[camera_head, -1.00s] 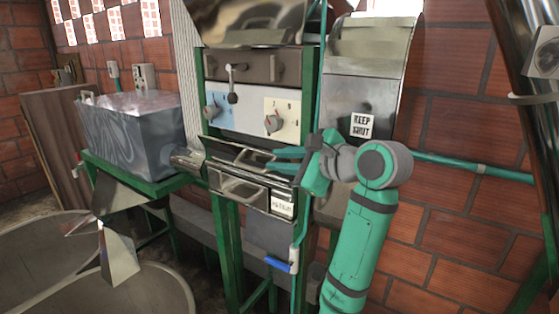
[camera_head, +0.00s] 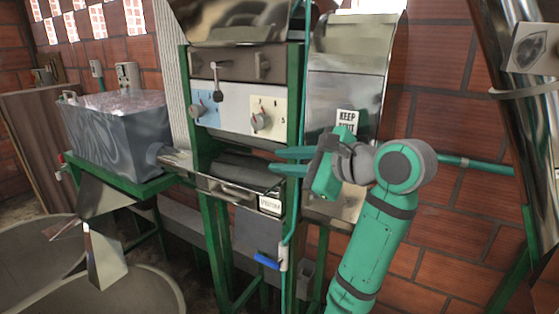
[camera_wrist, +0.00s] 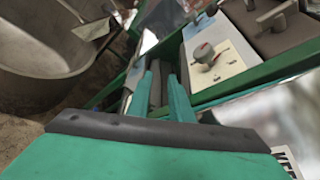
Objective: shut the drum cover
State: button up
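A thin metal flap (camera_head: 238,190) with a small white label, which I take for the drum cover, sits low on the green-framed machine. The label is too blurred to read surely. Above it a dark rounded drum (camera_head: 243,168) shows in the opening, so it is not covered there. My gripper (camera_head: 272,160) reaches in from the right, its fingers apart at the opening's right end. In the wrist view my gripper (camera_wrist: 160,92) has a grey strip between its fingers. I cannot tell whether they touch it. The flap's right end is partly hidden.
Two knobs (camera_head: 260,121) and a lever sit on the panel above. A tall metal guard (camera_head: 345,80) marked "KEEP SHUT" stands behind my gripper. A green upright and a thin green pipe run beside the opening. A grey tank (camera_head: 118,135) stands left, a round basin below it.

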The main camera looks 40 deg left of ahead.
jog(key=v, duration=0.6)
jog(key=shift+s+f, duration=0.25)
dwell(0.3)
jog(key=shift+d, duration=0.15)
jog(key=shift+w, duration=0.1)
dwell(0.5)
